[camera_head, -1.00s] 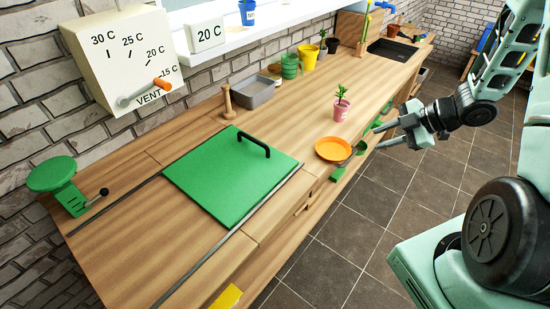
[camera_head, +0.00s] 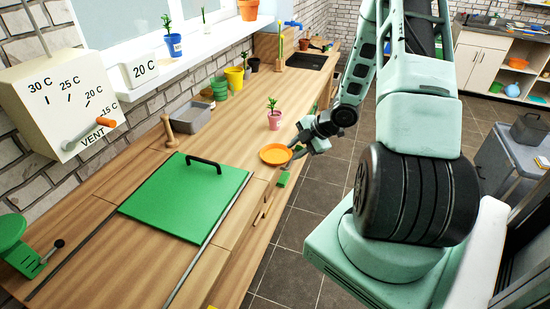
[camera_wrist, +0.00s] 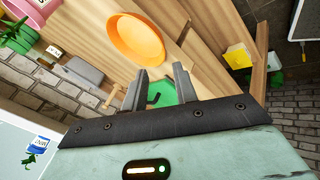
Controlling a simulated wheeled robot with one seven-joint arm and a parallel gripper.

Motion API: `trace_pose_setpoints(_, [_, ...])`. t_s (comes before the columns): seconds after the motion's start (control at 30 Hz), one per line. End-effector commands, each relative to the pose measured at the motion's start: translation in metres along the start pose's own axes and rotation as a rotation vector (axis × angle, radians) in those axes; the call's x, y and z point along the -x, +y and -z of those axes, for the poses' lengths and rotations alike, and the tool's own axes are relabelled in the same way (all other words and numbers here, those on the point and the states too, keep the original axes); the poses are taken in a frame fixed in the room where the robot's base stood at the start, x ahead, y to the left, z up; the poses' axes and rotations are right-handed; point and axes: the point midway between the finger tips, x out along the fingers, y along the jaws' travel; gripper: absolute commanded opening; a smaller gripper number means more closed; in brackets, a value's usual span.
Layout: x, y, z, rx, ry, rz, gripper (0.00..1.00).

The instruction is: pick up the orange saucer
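The orange saucer (camera_head: 275,154) lies on the wooden bench top, close to its front edge and just in front of a pink pot. My gripper (camera_head: 302,146) is at the right of the saucer, at the bench's front edge. In the wrist view the saucer (camera_wrist: 137,40) is beyond the fingers, up and to the left. The two fingers of my gripper (camera_wrist: 157,82) stand apart with nothing between them, so it is open. I cannot tell its exact height above the bench.
The pink pot with a plant (camera_head: 274,118) stands close behind the saucer. A green board with a black handle (camera_head: 185,198) lies to the left. A grey tray (camera_head: 188,118), green pots (camera_head: 219,88) and a yellow pot (camera_head: 234,78) stand along the wall.

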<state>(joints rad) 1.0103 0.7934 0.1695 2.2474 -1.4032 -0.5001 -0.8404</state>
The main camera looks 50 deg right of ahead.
Motion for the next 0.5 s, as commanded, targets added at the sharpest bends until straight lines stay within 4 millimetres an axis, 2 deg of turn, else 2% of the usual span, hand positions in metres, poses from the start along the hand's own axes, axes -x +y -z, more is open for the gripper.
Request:
trace_pose_setpoints(0.1, [-0.014, 0.000, 0.000, 0.000, 0.001, 0.000, 0.29])
trace_pose_setpoints(0.33, [-0.029, -0.002, 0.001, -0.002, 0.002, 0.001, 0.29])
trace_pose_setpoints(0.5, [-0.052, -0.006, 0.002, -0.001, 0.003, 0.002, 0.29])
